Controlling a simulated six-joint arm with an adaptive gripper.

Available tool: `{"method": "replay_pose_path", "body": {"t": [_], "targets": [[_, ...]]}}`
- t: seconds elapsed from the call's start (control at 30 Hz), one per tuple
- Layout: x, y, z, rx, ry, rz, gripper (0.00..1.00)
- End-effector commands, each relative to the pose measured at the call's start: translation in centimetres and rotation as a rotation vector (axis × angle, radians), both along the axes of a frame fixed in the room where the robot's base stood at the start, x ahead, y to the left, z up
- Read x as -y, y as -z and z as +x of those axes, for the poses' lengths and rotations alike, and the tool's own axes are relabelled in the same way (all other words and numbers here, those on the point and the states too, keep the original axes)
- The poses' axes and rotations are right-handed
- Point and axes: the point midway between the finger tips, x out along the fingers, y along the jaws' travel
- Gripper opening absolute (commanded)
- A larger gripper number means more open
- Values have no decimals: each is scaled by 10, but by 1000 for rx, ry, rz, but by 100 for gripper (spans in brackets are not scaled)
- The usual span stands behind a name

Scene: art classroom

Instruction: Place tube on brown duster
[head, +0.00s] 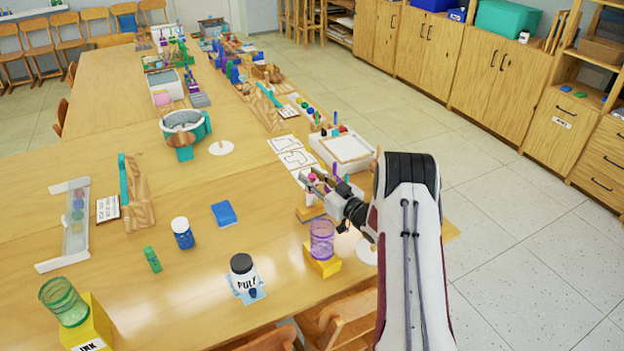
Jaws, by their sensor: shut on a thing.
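My gripper (318,186) is at the right side of the long table, with the arm reaching in from the lower right. It is shut on a small pale tube (310,198), which hangs down between the fingers and is partly hidden by them. Just below the tube is a brown duster (311,215), a small block with a darker lower layer, lying on the table. From this view I cannot tell whether the tube touches the duster or is held slightly above it.
A purple mesh cup (321,240) on a yellow block stands just in front. A white tray (342,148) lies behind the gripper.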

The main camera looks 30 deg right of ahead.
Motion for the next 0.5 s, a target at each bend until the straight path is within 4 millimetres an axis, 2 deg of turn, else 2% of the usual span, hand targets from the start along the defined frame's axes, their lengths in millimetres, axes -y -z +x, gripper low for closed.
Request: {"method": "replay_pose_path", "body": {"t": [0.5], "targets": [[0, 6, 0, 1, 0, -1, 0]]}}
